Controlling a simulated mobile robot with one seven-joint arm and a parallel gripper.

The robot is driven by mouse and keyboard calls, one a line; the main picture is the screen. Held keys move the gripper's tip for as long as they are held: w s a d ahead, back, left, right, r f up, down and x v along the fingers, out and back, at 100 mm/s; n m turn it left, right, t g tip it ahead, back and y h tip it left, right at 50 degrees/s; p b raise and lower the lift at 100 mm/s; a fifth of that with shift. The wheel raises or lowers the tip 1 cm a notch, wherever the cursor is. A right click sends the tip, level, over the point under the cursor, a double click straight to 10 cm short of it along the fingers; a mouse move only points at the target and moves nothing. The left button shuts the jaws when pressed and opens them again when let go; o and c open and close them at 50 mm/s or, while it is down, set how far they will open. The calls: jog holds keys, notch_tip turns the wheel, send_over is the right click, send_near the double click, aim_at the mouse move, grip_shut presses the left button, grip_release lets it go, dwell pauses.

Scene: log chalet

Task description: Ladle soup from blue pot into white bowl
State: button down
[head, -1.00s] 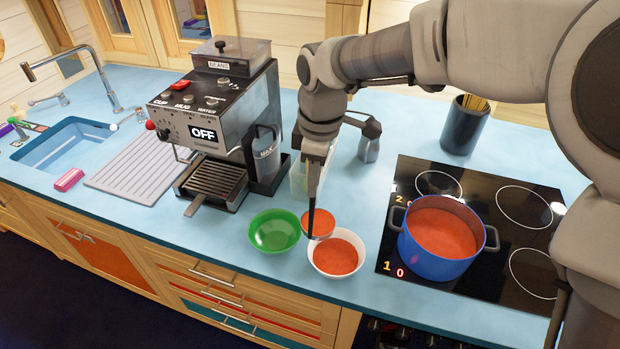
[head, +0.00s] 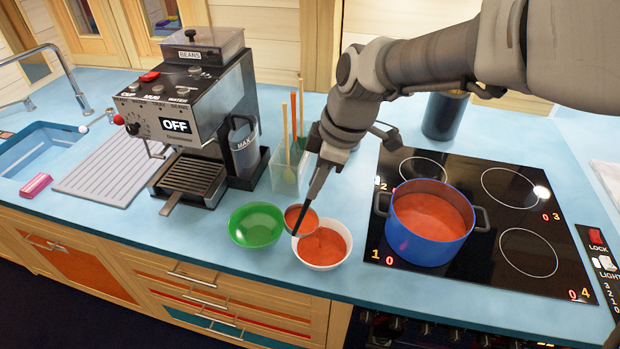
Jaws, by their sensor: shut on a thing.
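The blue pot (head: 426,247) of red-orange soup stands on the black hob at the right. The white bowl (head: 322,265) sits on the blue counter left of the hob and holds red soup. My gripper (head: 325,165) is shut on the ladle (head: 312,200), whose dark handle slants down to the left. The ladle's head (head: 301,219) shows red soup and is over the back left rim of the white bowl; I cannot tell whether it touches the rim. The jaw tips are small and partly hidden by the wrist.
A green bowl (head: 256,226) stands just left of the white bowl. A coffee machine (head: 190,120) and a clear container (head: 290,172) with utensils stand behind. A dark canister (head: 444,117) is behind the hob (head: 470,275). The counter front is clear.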

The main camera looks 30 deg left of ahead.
jog(key=w+d+f+y+b, duration=0.1)
jog(key=d+f+y+b, duration=1.1)
jog(key=b, duration=1.7)
notch_tip(320, 180, up, 6)
jog(key=d+h+p, duration=0.2)
jog(key=h+p, duration=0.3)
jog(key=h, duration=0.1)
dwell(2.0)
jog(key=shift+w, duration=0.1)
